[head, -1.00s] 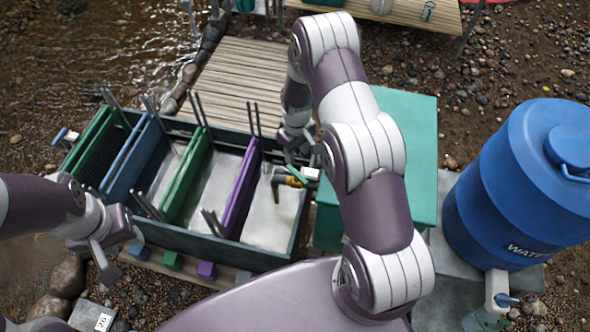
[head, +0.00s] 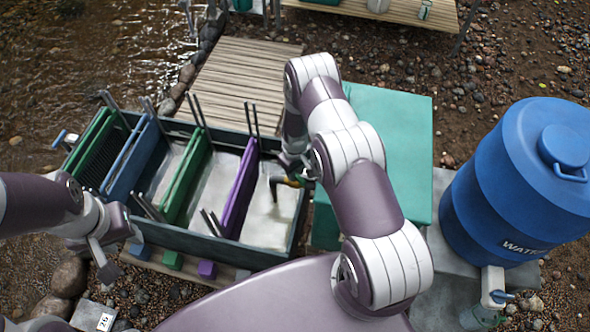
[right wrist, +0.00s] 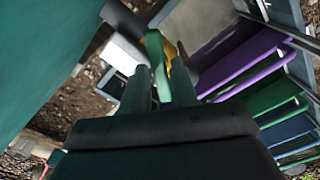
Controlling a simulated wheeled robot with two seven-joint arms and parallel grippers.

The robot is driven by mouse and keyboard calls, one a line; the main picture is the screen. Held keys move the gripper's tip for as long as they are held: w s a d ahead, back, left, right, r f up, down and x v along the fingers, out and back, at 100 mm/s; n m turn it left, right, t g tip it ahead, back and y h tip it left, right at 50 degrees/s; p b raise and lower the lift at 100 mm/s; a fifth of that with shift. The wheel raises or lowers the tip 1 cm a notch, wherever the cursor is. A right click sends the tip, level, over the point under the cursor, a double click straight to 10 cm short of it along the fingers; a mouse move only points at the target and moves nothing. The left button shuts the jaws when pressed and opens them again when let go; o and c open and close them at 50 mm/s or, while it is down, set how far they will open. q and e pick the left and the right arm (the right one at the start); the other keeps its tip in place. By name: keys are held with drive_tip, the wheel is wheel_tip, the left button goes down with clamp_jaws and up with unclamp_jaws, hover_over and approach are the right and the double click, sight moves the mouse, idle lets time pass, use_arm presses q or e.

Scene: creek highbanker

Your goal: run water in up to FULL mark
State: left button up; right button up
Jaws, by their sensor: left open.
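A long dark trough (head: 203,240) holds upright dividers in green, blue, green and purple (head: 240,190). Its right-hand bay (head: 268,218) has a pale, shiny bottom; I cannot make out a FULL mark or a water level. A tap with a bent spout (head: 275,184) sits at the trough's right end. My right gripper (head: 297,172) is at this tap. In the right wrist view the green tap lever (right wrist: 156,55) stands between the fingers, with yellow behind it; I cannot tell whether they press on it. My left gripper (head: 102,262) is open and empty, left of the trough's front.
A green box or table (head: 395,130) stands right of the trough, partly behind my right arm. A blue water barrel (head: 520,180) with a tap (head: 494,290) stands further right. A wooden deck (head: 240,80) lies behind the trough. Creek water and stones are at the left.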

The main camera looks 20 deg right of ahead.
clamp_jaws()
drive_tip(key=m+b, duration=0.2)
drive_tip(key=m, duration=0.1)
drive_tip(key=shift+f+m, duration=0.2)
drive_tip(key=shift+m, duration=0.1)
drive_tip(key=m+b, duration=0.2)
drive_tip(key=m, duration=0.2)
drive_tip(key=shift+r+b, duration=0.1)
drive_tip(key=shift+b, duration=0.2)
drive_tip(key=shift+m+b, duration=0.55)
drive_tip(key=shift+m, duration=1.25)
drive_tip(key=shift+r+m, duration=0.1)
drive_tip(key=shift+m, duration=0.2)
drive_tip(key=shift+o, duration=2.1)
unclamp_jaws()
